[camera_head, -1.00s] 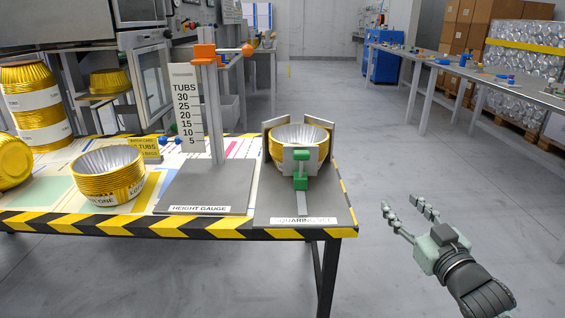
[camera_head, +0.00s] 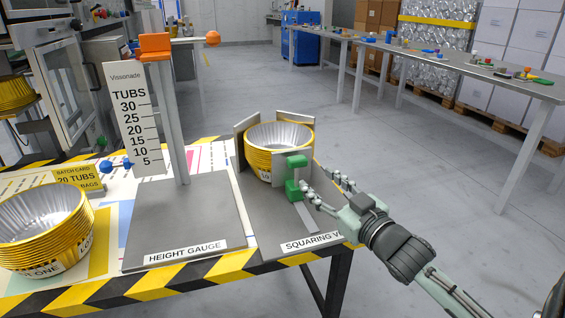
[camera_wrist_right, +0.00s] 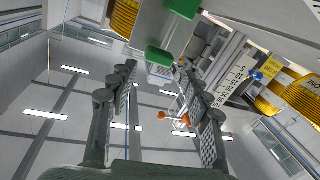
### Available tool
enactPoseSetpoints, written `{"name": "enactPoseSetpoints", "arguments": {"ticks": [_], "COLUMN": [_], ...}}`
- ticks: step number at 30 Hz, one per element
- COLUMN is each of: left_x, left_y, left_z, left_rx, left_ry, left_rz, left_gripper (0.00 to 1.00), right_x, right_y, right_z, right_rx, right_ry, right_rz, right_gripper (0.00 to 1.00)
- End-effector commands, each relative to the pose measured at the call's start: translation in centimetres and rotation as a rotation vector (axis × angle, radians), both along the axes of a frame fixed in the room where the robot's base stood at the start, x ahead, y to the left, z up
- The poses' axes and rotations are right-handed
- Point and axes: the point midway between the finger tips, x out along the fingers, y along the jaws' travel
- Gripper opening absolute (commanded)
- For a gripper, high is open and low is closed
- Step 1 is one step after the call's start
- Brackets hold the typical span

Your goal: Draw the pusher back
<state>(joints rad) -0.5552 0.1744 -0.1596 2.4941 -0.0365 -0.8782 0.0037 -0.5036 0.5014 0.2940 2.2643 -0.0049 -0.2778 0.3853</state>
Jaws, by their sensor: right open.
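The pusher's green handle (camera_head: 293,190) stands at the front of the squaring vee (camera_head: 262,222), on a slide rail; its plate is against the yellow stack of tubs (camera_head: 280,140). The stack sits between the vee's grey upright walls. My right gripper (camera_head: 318,180) is open and empty, just right of the green handle. In the right wrist view its fingers (camera_wrist_right: 160,72) are spread, with the green handle (camera_wrist_right: 160,56) just beyond the tips, roughly between them. Whether a finger touches it I cannot tell. My left gripper is not in view.
The height gauge (camera_head: 185,215) with its orange slider stands left of the vee. Another tub stack (camera_head: 45,235) and a yellow batch card (camera_head: 78,180) are further left. The table's striped front edge (camera_head: 170,285) is close. Open floor lies to the right.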

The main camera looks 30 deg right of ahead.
Motion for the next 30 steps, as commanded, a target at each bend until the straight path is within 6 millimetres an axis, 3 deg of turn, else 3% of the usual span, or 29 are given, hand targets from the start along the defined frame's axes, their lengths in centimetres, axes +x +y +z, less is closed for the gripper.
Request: {"name": "enactPoseSetpoints", "arguments": {"ticks": [5,16,27,30], "left_x": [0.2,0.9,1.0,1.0], "left_y": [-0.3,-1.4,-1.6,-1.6], "left_z": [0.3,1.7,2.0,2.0], "left_rx": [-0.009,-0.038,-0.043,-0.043], "left_ry": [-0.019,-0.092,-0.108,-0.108], "left_rz": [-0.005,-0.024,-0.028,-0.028], "left_gripper": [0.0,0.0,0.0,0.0], "right_x": [1.5,6.9,7.8,7.8], "right_y": [-0.1,-0.3,-0.3,-0.3], "right_z": [0.1,0.0,0.0,0.0], "right_rx": [0.0,0.0,0.0,0.0], "right_ry": [-0.003,-0.001,0.0,0.0], "right_rz": [0.0,0.0,-0.001,0.0], "right_gripper": [0.49,0.49,0.49,0.39]}}
